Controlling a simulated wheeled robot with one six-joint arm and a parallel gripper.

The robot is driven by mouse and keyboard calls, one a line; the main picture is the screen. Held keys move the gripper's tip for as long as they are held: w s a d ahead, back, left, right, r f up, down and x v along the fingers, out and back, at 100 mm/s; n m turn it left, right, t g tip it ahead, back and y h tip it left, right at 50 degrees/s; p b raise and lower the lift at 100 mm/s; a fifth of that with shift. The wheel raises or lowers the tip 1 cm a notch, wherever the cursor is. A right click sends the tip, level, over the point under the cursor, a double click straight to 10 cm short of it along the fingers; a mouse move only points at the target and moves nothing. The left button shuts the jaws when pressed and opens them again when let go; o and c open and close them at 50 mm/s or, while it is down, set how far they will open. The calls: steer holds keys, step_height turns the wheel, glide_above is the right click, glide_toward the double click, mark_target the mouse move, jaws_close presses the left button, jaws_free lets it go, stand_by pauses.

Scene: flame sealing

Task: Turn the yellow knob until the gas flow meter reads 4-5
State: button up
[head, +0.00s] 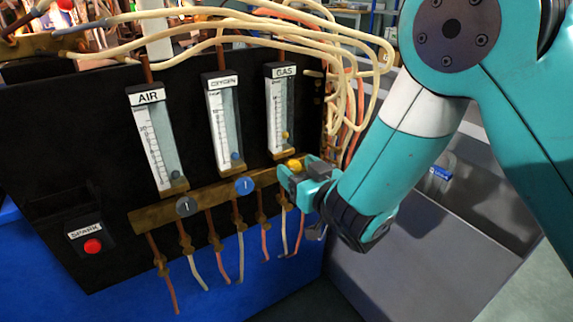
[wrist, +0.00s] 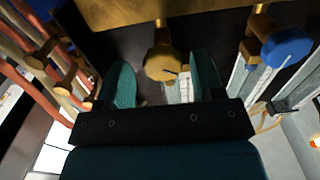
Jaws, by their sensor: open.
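The yellow knob (head: 294,165) sits on the brass bar below the gas flow meter (head: 279,112). The meter's yellow float (head: 285,135) is low in the tube; the scale numbers are too small to read. My gripper (head: 299,180) is right at the knob, just below and to its right in the head view. In the wrist view the yellow knob (wrist: 164,63), with a dark mark line, lies between and slightly beyond the two teal fingertips (wrist: 163,70). The fingers are open, with visible gaps on both sides of the knob.
A blue knob (head: 244,186) and a grey knob (head: 188,206) sit left along the bar, under the oxygen meter (head: 224,122) and air meter (head: 157,140). Cream hoses (head: 340,50) loop above and right of the panel. A red spark button (head: 93,246) is lower left.

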steer(key=shift+w+a, duration=0.2)
steer(key=shift+a, duration=0.05)
steer(key=shift+a, duration=0.1)
steer(key=c, duration=0.9)
steer(key=shift+s, duration=0.1)
